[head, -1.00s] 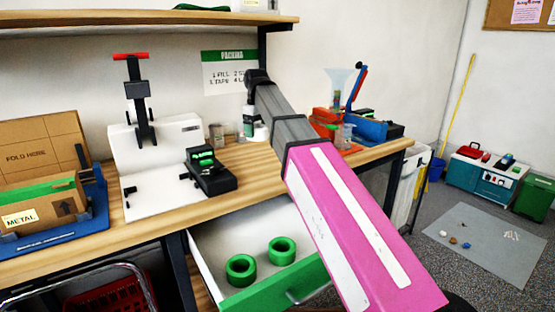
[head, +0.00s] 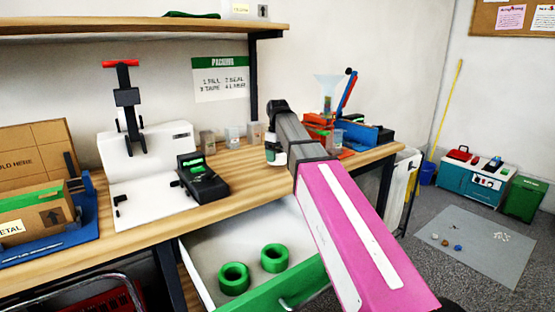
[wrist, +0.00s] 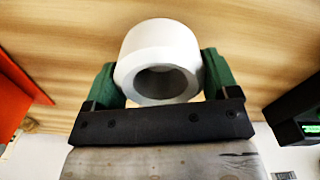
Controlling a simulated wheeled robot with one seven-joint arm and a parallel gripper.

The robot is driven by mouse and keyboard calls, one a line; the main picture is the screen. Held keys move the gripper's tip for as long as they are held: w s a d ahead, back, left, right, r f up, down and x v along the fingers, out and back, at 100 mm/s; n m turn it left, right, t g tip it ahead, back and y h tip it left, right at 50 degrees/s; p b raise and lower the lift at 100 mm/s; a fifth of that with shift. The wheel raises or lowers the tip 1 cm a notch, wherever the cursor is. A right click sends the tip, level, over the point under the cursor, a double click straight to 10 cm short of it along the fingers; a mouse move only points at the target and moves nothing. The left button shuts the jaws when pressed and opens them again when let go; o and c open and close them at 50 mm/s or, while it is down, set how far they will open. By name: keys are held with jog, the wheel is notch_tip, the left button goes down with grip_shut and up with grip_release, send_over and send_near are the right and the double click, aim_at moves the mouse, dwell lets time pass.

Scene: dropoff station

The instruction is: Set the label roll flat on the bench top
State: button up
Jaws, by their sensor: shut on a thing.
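The label roll is a thick white ring with a wide hole, seen large in the wrist view (wrist: 150,52). My gripper (wrist: 158,78) has its green fingers on both sides of the roll, shut on it. In the head view my gripper (head: 275,150) is over the back right of the wooden bench top (head: 235,165), where the roll is small and mostly covered by the fingers. The roll's hole faces the wrist camera. I cannot tell whether the roll touches the wood.
A black device with a green display (head: 204,178) and white press (head: 150,165) stand left of my gripper. Clear cups (head: 232,136) stand behind. An orange stand (head: 318,130) is to the right. Below, an open drawer (head: 215,240) holds two green rolls (head: 234,278).

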jog(key=shift+f, duration=1)
jog(key=shift+f, duration=0.1)
jog(key=o, duration=0.8)
jog(key=shift+o, duration=0.2)
notch_tip(320, 180, up, 12)
